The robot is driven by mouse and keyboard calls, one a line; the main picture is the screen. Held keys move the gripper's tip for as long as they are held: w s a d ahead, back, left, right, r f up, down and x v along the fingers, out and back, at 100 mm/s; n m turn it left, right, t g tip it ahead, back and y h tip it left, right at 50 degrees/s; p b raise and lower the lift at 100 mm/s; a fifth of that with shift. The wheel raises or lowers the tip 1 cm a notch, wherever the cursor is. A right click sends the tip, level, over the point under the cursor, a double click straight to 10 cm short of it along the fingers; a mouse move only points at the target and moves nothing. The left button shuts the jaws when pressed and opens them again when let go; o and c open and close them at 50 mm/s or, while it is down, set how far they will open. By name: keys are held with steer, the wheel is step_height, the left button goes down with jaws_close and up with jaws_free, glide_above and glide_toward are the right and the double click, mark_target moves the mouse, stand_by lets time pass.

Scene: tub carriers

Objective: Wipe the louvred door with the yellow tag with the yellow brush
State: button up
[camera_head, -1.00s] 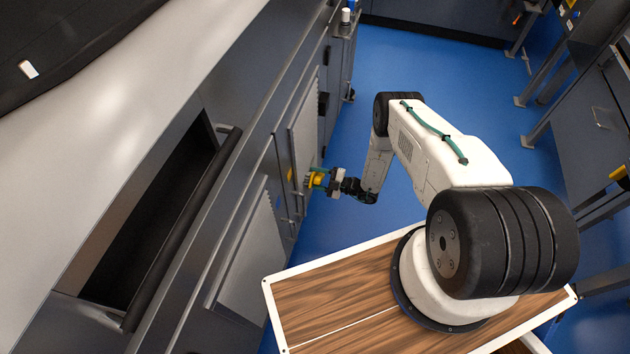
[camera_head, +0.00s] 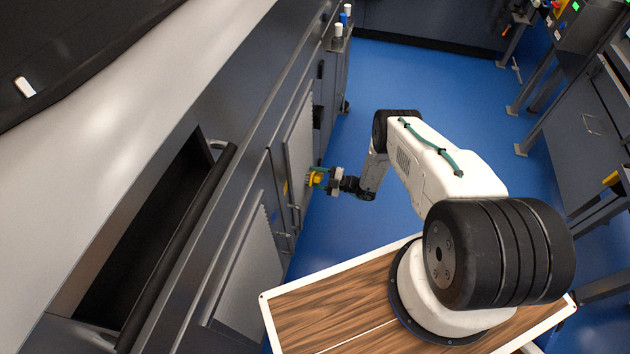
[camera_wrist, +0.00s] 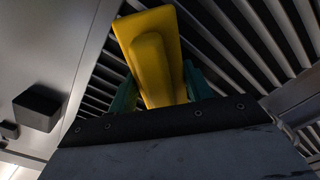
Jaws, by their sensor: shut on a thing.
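My gripper (camera_head: 325,180) is shut on the yellow brush (camera_head: 315,179), in front of a louvred door (camera_head: 298,146) in the side of the grey cabinet. A small yellow tag (camera_head: 285,188) shows at the edge of this door, left of the brush. In the wrist view the yellow brush (camera_wrist: 152,62) stands up between the green fingers of my gripper (camera_wrist: 160,92), with the louvre slats (camera_wrist: 255,45) close behind it. The brush's far end is hidden, so I cannot tell whether it touches the slats.
A second louvred door (camera_head: 245,265) is nearer on the same cabinet. An open drawer or recess with a dark bar handle (camera_head: 180,245) is above it. Bottles (camera_head: 338,30) stand at the far end. The blue floor (camera_head: 400,85) is clear; a workbench (camera_head: 590,125) stands right.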

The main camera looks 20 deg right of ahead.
mark_target(296, 201)
steer(key=shift+w+r, duration=0.1)
steer(key=shift+r, duration=0.75)
steer(key=shift+s+a, duration=1)
steer(key=shift+s, duration=0.3)
steer(key=shift+s+a, duration=0.95)
steer(key=shift+s, duration=0.35)
steer(key=shift+s+a, duration=0.5)
steer(key=shift+s, duration=0.4)
steer(key=shift+s+a, duration=0.5)
steer(key=shift+s, duration=0.35)
steer(key=shift+s+a, duration=1.1)
steer(key=shift+s, duration=0.15)
steer(key=v, duration=0.6)
steer(key=shift+d, duration=0.1)
